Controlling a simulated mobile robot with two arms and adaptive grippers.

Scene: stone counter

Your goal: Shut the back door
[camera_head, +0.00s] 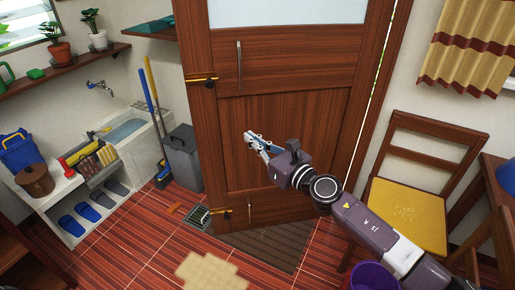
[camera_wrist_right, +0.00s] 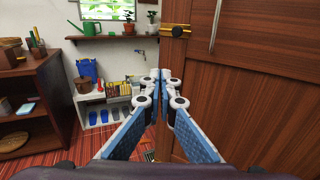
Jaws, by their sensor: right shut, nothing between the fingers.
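The back door (camera_head: 290,120) is a brown wooden door with a glass pane at the top, a vertical metal handle (camera_head: 239,62) and brass latches at its left edge. A narrow bright gap runs along its right side, and dark floor shows under its lower edge. My right gripper (camera_head: 250,138) is shut and empty in front of the door's middle panel. In the right wrist view the closed fingertips (camera_wrist_right: 160,76) point past the door's left edge, and the door (camera_wrist_right: 255,80) fills the right side. I cannot tell whether the gripper touches the door. My left gripper is not in view.
A grey bin (camera_head: 183,157), a broom (camera_head: 150,100) and a stone sink (camera_head: 140,130) stand left of the door. A wooden chair with a yellow seat (camera_head: 405,212) and a purple bucket (camera_head: 374,277) are at right. A mat (camera_head: 212,270) lies on the red floor.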

